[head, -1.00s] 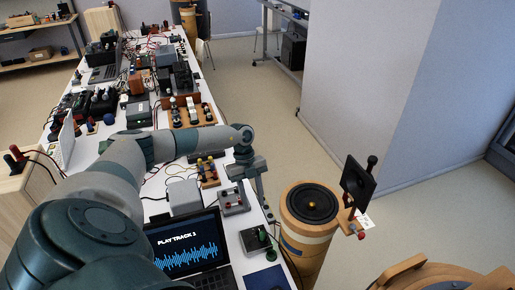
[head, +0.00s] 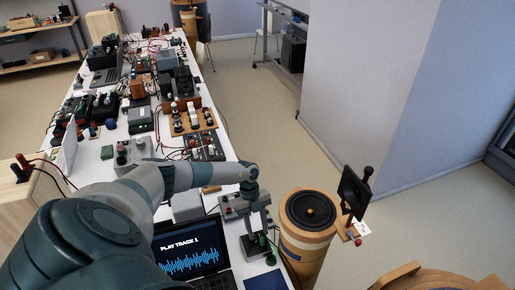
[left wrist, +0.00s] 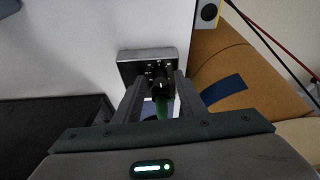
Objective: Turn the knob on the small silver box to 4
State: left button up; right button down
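The small silver box (left wrist: 137,57) has a dark face with white marks and a black knob (left wrist: 161,86) in the left wrist view. In the head view the box (head: 256,249) sits near the table's front right, partly hidden by my gripper. My left gripper (left wrist: 161,80) points at the box, with one finger on each side of the knob. The fingers look apart, with narrow gaps to the knob. Something green (left wrist: 160,108) shows between the fingers. The gripper also shows over the box in the head view (head: 260,228). The knob's setting is too small to read. My right gripper is out of view.
A laptop (head: 188,252) reading "PLAY TRACK 1" stands left of the box. A grey box with red knobs (head: 232,206) stands behind it. A barrel-like speaker (head: 306,240) stands right of the table. Much equipment crowds the table's far part.

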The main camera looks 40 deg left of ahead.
pick_arm(q)
jog(key=c, duration=0.7)
grip_shut()
jog(key=shift+w, duration=0.1)
jog(key=m+b, duration=0.2)
jog(key=m+g+b, duration=0.1)
jog(key=b, duration=0.1)
jog(key=shift+w+f+m+y, duration=0.15)
jog(key=shift+m+y, duration=0.25)
jog(key=shift+d+m+g+y+b, duration=0.1)
jog(key=shift+m+g+y+b, duration=0.2)
jog(key=shift+m+b, duration=0.65)
jog(key=shift+m+y+b, duration=0.3)
jog(key=shift+m+b, duration=0.2)
jog(key=shift+m, duration=0.45)
jog(key=shift+r, duration=0.2)
jog(key=o, duration=0.7)
grip_release()
